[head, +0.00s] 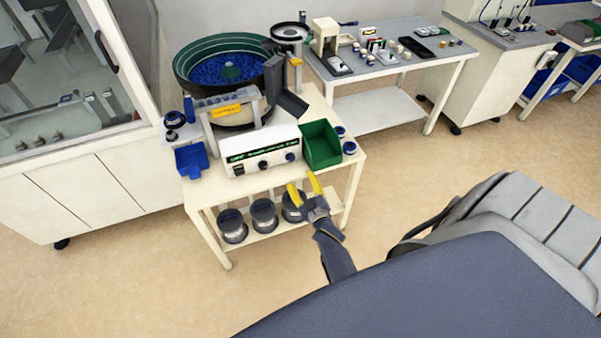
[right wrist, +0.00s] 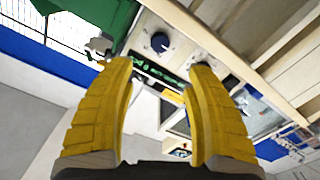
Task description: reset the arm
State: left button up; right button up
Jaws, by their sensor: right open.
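My right gripper (head: 304,190) is in front of the bowl feeder cart (head: 330,165), near its front edge and below the green bin in the picture. Its two yellow fingers are spread apart. In the right wrist view the right gripper (right wrist: 162,110) is open, with nothing between the fingers. Beyond the fingers that view shows a panel with a dark knob (right wrist: 160,42) and part of a green thing (right wrist: 95,12). My left gripper is not in the head view.
The cart carries a bowl feeder (head: 225,68), a white control box (head: 262,152), a green bin (head: 321,145) and a blue scoop-like tray (head: 191,160). Several dark round containers (head: 263,215) stand on its lower shelf. A bench (head: 400,60) stands behind. Floor (head: 420,150) to the right is clear.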

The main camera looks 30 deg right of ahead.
jog(key=shift+f, duration=0.1)
dwell(0.3)
jog(key=s+a+f+g+y, duration=0.1)
jog(key=s+a+f+g, duration=0.3)
jog(key=f, duration=0.6)
jog(key=s+a+f+m+g+y, duration=0.1)
jog(key=s+a+f+g, duration=0.15)
jog(key=s+f, duration=0.6)
jog(key=s+a+f+g+y, duration=0.1)
jog(key=s+a+f+g, duration=0.2)
jog(key=f, duration=0.8)
jog(key=s+f+g, duration=0.2)
jog(key=s+f, duration=0.2)
jog(key=s, duration=0.7)
jog(key=s+f+n+g, duration=0.1)
jog(key=s+f, duration=0.4)
jog(key=s, duration=0.7)
jog(key=s+f+n+g+y, duration=0.1)
jog(key=s+f+g, duration=0.2)
jog(key=s, duration=0.9)
jog(key=shift+a+f+g, duration=0.2)
jog(key=shift+f+g, duration=0.15)
jog(key=shift+f, duration=0.35)
